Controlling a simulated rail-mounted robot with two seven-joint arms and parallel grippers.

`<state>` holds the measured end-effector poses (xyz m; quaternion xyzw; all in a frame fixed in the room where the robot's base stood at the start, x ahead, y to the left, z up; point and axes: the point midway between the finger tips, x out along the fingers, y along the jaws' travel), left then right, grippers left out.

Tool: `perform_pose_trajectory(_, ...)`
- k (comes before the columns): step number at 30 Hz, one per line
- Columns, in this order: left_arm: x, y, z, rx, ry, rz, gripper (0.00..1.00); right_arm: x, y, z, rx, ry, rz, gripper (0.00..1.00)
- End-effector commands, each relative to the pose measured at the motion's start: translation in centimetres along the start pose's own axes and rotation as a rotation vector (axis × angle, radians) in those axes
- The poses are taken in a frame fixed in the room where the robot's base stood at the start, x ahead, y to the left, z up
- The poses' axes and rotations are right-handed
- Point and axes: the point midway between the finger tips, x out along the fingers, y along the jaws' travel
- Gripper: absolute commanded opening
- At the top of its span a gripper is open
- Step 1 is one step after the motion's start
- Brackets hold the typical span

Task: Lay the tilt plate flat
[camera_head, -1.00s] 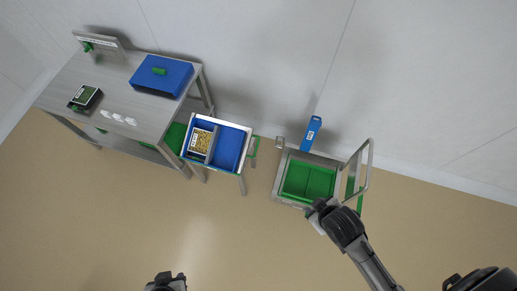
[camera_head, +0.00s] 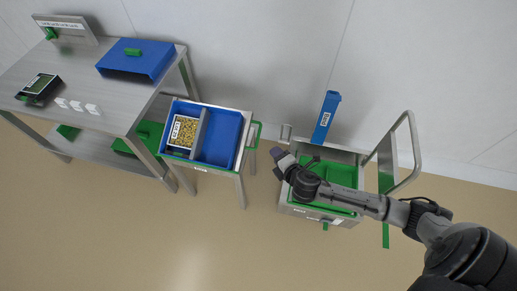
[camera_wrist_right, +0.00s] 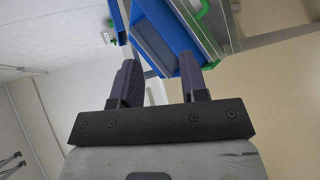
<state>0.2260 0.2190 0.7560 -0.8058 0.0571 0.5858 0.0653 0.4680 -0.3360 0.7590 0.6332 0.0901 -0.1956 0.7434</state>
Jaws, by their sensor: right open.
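The steel stand with a raised rim (camera_head: 233,176) holds a blue tray (camera_head: 222,138) with two compartments. A green handle (camera_head: 255,134) runs along the stand's right side. This top is probably the tilt plate; I cannot tell its tilt clearly. My right gripper (camera_head: 277,158) is open and empty, to the right of this stand and apart from it. In the right wrist view, its two fingers (camera_wrist_right: 163,85) are spread, with the blue tray (camera_wrist_right: 166,32) and green handle (camera_wrist_right: 203,9) beyond them. My left gripper is out of view.
A box of yellow pieces (camera_head: 184,132) sits in the tray's left compartment. A steel table (camera_head: 120,95) with a blue cover (camera_head: 138,62) stands left. A green-lined cart (camera_head: 340,172) with a tall rail (camera_head: 415,150) lies under my right arm. A blue post (camera_head: 326,115) stands behind it.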

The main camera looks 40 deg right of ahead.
Motion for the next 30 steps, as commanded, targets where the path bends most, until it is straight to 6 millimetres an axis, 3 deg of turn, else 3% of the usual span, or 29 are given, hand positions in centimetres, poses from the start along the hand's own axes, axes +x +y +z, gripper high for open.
perform_pose_trajectory(1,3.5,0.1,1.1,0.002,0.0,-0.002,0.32,2.2,-2.8,0.1,-0.067,0.005,0.028,0.4)
perform_pose_trajectory(9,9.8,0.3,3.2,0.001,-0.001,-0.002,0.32,7.5,-6.9,1.6,-0.351,0.032,0.131,0.4)
perform_pose_trajectory(15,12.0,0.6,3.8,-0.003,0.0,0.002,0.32,9.3,-8.2,2.4,-0.467,0.041,0.167,0.4)
perform_pose_trajectory(23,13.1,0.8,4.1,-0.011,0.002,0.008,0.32,11.1,-8.3,2.5,-0.507,0.044,0.18,0.4)
perform_pose_trajectory(30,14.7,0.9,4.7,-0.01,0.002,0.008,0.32,15.1,-7.7,2.1,-0.506,0.043,0.181,0.4)
